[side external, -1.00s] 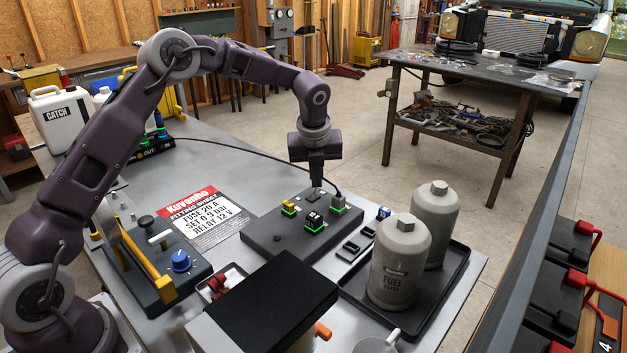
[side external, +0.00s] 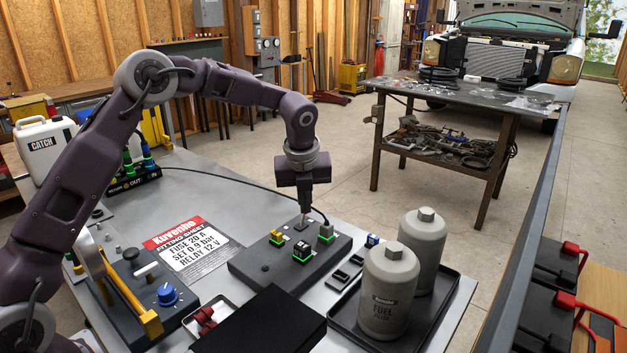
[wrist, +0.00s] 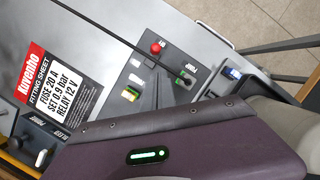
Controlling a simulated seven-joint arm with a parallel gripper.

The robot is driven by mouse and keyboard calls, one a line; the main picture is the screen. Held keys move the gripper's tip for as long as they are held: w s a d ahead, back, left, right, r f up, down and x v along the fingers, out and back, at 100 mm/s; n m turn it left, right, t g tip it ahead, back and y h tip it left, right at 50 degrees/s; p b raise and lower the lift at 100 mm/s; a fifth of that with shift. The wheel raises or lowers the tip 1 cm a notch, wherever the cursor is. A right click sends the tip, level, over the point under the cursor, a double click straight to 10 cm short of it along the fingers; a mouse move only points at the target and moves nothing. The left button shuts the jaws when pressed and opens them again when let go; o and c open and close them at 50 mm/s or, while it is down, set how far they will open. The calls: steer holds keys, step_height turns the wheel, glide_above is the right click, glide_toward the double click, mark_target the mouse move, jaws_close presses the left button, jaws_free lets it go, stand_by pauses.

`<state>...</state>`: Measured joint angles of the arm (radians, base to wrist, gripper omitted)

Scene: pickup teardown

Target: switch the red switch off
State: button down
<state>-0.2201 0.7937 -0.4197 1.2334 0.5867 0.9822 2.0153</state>
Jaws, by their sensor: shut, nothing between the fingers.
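The dark block (side external: 257,265) carries a yellow fuse (side external: 277,237), a black relay (side external: 302,252) and a grey plug (side external: 326,231), with green lit bases. My gripper (side external: 303,222) points down, shut and empty, with its tips low at the block's back edge. Whether they touch anything is unclear.
A printed fitting sheet (side external: 187,244) lies left of the block. A panel with a blue knob (side external: 167,295) and yellow handle stands front left. Two grey canisters (side external: 388,290) stand on a black tray at right. A cable runs to the plug across the table.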

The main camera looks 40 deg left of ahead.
step_height(320, 180, up, 10)
steer(key=w+d, duration=0.2)
steer(key=d, duration=0.1)
steer(key=shift+w+f, duration=0.1)
